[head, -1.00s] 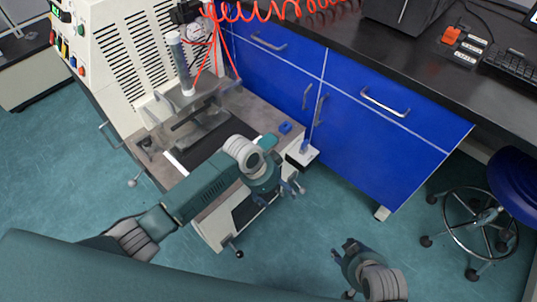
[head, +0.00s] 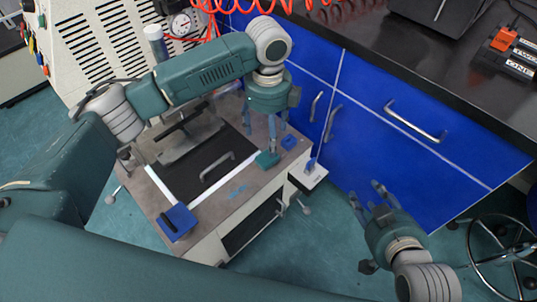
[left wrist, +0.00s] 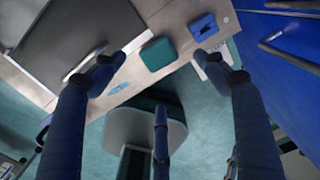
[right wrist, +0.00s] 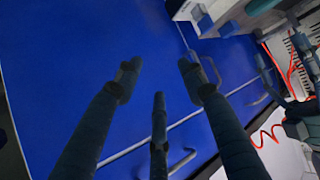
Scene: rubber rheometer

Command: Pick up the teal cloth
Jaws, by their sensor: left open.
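The teal cloth (head: 267,159) is a small folded pad lying near the right edge of the machine's bench top. In the left wrist view, the teal cloth (left wrist: 158,53) lies flat between and beyond my spread fingers. My left gripper (head: 268,134) points down just above it, open and empty; in the head view a finger overlaps the cloth's upper edge. My left gripper also shows in its wrist view (left wrist: 160,63), with its fingers on both sides of the cloth. My right gripper (head: 367,195) is open and empty in front of the blue cabinet.
A small blue item (head: 289,142) lies close to the cloth. A dark plate with a handle (head: 217,167) is on its left. Another blue piece (head: 177,222) lies at the bench's front corner. Blue cabinets (head: 395,160) stand to the right.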

